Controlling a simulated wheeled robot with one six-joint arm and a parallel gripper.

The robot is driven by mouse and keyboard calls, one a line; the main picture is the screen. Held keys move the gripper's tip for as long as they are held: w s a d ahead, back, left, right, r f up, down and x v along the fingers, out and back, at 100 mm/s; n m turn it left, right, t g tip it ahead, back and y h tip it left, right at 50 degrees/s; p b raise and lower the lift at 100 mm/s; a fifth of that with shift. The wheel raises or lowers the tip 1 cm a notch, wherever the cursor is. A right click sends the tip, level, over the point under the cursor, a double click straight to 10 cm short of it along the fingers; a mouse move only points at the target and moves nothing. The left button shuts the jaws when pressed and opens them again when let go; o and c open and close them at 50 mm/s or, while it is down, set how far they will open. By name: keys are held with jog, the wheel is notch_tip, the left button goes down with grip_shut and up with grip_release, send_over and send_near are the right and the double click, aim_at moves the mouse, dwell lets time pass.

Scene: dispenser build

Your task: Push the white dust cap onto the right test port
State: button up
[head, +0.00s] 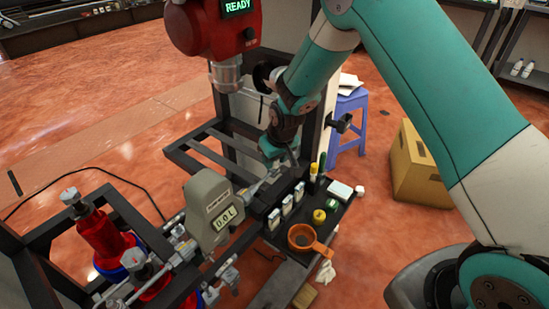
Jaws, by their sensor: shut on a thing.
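My gripper (291,161) points down at the far end of the metal pipe run (257,187), behind the black tray. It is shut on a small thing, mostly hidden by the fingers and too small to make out. I cannot tell whether this is the white dust cap, or whether it touches a port. The right test port cannot be made out; the area under my fingers is partly covered. A small white round piece (360,190) shows at the right end of the tray, apart from my gripper.
A grey meter (209,205) reading 0.0 stands left of the tray. The black tray (335,222) holds small bottles, a yellow-capped item (319,215) and an orange cup (304,239). A red dispenser head (228,35) hangs above. A blue stool (347,125) and cardboard box (415,165) stand right.

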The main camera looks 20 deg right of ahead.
dwell(0.3)
jog(key=o, duration=1.5)
jog(key=shift+r, duration=0.1)
jog(key=shift+r+p, duration=2.4)
jog(key=shift+r, duration=0.5)
